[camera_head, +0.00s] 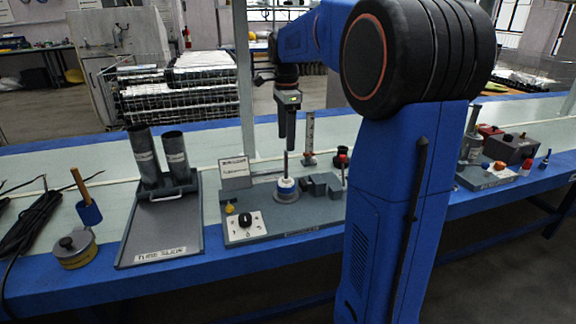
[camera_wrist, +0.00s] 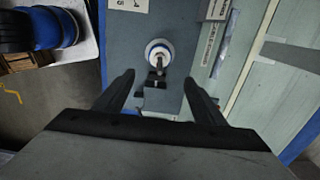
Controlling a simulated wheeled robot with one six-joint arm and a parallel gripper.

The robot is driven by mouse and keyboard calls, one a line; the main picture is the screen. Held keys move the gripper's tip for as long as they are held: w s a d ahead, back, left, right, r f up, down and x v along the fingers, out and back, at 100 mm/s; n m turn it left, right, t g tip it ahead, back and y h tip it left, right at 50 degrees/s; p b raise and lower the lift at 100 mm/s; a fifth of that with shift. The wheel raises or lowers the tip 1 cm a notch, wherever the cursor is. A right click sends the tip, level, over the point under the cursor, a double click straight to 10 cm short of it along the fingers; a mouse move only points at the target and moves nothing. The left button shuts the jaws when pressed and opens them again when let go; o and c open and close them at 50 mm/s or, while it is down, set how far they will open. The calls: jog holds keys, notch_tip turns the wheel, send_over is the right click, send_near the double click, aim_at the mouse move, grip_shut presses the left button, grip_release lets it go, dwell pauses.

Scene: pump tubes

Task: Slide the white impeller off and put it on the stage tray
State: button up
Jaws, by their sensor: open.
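A small white piece with a blue band, which looks like the impeller (camera_head: 286,193), sits around an upright rod on a round grey base. The base stands on a grey board (camera_head: 262,226). In the wrist view the white and blue round piece (camera_wrist: 150,47) shows from above, ahead of my fingers. My gripper (camera_head: 287,147) points down, open and empty, above the rod and apart from the piece. Its two fingers (camera_wrist: 158,82) are spread wide in the wrist view. I cannot tell for sure which tray is the stage tray.
A grey tray (camera_head: 155,222) with two dark tubes stands to the left of the board. Grey blocks (camera_head: 321,185), a black knob panel (camera_head: 245,224) and a small sign (camera_head: 235,172) stand on or beside the board.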

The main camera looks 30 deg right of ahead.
aim_at(286, 171)
notch_tip(286, 171, down, 15)
jog(key=shift+r, duration=0.2)
dwell(0.4)
jog(key=c, duration=1.4)
jog(key=shift+r, duration=0.7)
jog(key=shift+r, duration=7.25)
